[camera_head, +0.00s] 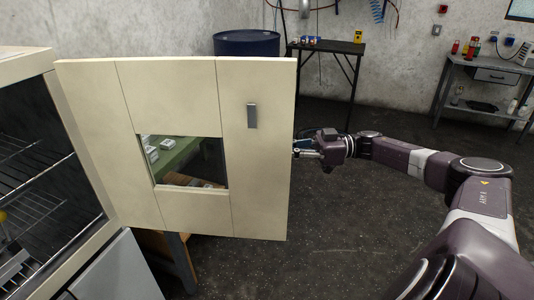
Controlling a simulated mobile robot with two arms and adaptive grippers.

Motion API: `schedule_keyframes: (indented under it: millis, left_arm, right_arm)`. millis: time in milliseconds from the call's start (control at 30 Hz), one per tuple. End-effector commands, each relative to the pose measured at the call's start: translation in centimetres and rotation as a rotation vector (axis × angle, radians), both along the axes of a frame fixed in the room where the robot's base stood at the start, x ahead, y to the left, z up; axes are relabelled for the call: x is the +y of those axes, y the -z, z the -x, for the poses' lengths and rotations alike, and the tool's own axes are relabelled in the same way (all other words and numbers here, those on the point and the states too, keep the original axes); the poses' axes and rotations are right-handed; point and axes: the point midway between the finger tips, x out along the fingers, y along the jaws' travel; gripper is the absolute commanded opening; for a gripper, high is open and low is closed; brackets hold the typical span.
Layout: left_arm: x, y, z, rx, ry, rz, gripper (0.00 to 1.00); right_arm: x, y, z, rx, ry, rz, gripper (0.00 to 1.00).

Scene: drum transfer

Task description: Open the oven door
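The oven door (178,95) is a cream panel with a small window and a short grey handle (252,116). It stands swung wide open from the oven (28,66) at the left, whose dark inside and wire racks (35,200) show. My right arm comes in from the right, and my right gripper (298,150) is at the free edge of the door, below and right of the handle. Its fingertips are partly hidden behind or against that edge, so I cannot tell whether they touch it or are shut. My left gripper is out of view.
A blue drum (246,43) and a dark table (330,47) with small items stand by the back wall. A grey workbench (485,72) stands at the back right. The dark floor (350,225) right of the door is clear apart from my arm.

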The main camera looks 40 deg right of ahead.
Motion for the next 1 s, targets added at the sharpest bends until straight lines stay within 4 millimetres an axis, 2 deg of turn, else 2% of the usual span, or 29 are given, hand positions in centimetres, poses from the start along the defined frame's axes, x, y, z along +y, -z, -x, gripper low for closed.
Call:
schedule_keyframes:
  millis: [33,467,500,667,1000]
  left_arm:
    - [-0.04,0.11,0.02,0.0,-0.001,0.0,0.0]
    - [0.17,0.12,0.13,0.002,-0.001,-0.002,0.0]
    - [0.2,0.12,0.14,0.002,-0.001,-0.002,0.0]
    - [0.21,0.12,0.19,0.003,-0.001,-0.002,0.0]
    - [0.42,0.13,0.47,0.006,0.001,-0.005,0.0]
  right_arm:
    - [-0.11,0.48,0.15,0.008,-0.002,0.003,0.0]
    - [-0.25,0.41,0.33,0.007,-0.007,0.003,0.0]
    - [-0.24,0.4,0.32,0.007,-0.007,0.003,0.11]
    - [-0.24,0.33,0.31,0.005,-0.007,0.002,0.28]
    - [-0.55,0.24,0.48,0.005,-0.006,0.001,0.28]
